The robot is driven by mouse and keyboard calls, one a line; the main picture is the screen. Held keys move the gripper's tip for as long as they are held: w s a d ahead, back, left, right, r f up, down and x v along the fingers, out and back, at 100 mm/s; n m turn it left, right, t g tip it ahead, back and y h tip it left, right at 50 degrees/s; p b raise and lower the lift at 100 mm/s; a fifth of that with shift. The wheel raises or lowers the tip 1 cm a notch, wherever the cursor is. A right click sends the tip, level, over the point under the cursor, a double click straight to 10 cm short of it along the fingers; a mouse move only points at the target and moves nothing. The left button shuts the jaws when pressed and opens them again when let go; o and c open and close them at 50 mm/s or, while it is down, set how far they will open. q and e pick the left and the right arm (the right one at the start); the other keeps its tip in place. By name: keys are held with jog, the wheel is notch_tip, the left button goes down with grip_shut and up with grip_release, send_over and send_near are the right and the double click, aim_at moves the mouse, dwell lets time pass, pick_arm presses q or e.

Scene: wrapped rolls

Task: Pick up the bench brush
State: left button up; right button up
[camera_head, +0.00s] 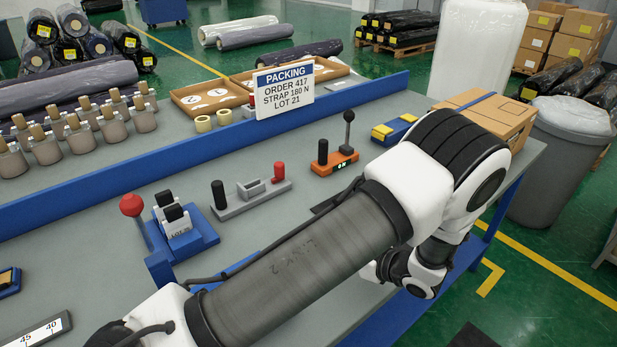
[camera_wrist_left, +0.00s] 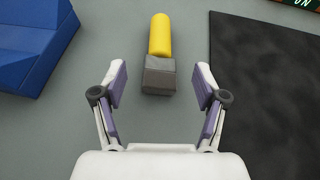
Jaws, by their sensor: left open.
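The bench brush (camera_wrist_left: 160,58) shows in the left wrist view as a yellow handle joined to a dark grey block, lying on the grey bench top. My left gripper (camera_wrist_left: 161,85) is open, with one finger to each side of the brush's near, dark end. There is a gap between the brush and both fingers. In the head view my arm covers the brush, and the left gripper's fingers cannot be made out. My right gripper is in neither view.
A dark mat (camera_wrist_left: 265,100) lies right of the brush, and a blue block (camera_wrist_left: 30,42) stands left. In the head view, an orange lever device (camera_head: 335,163), a grey fixture (camera_head: 251,190) and a blue stand with a red knob (camera_head: 131,205) stand beyond my arm.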

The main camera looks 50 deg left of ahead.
pick_arm(q)
jog(key=shift+a+f, duration=0.1)
jog(key=shift+a, duration=0.25)
jog(key=p+x, duration=0.1)
jog(key=x, duration=0.4)
jog(key=shift+d, duration=0.25)
jog(key=c, duration=1.3)
